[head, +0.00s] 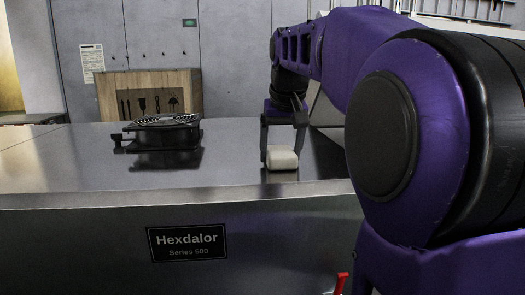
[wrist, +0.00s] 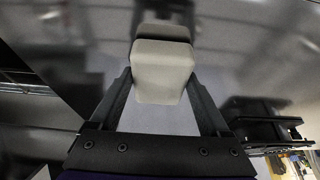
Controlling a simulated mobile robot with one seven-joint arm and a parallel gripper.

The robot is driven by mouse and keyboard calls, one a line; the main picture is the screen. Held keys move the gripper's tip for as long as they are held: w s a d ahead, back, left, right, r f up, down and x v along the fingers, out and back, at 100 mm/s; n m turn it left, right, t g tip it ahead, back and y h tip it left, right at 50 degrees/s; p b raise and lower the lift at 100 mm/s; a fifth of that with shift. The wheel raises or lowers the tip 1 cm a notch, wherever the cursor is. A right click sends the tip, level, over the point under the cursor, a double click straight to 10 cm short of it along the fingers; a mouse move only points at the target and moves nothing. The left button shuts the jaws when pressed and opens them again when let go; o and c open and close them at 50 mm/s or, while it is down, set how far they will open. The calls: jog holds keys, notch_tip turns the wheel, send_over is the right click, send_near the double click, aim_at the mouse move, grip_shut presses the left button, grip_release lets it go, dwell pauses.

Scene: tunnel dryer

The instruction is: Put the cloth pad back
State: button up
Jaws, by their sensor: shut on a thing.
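The cloth pad is a pale, off-white block with rounded edges (head: 282,159), low over the shiny metal top of the dryer (head: 230,180). My gripper (head: 282,152) is shut on the pad from above, one finger on each side. In the wrist view the pad (wrist: 162,68) sits between the two dark fingertips. A reflection of the pad and fingers shows in the metal beyond it. I cannot tell whether the pad's underside touches the surface.
A black device with round fan-like rings (head: 165,132) stands on the metal top, left of my gripper. A wooden crate (head: 150,82) with dark symbols stands behind it. The metal top between the device and my gripper is bare. A red handle (head: 341,283) shows below the front edge.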

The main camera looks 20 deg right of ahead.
jog(key=o, duration=1.2)
jog(key=shift+c, duration=0.2)
jog(key=p+v, duration=0.3)
jog(key=v, duration=0.9)
jog(key=shift+r, duration=0.15)
jog(key=shift+a, duration=0.1)
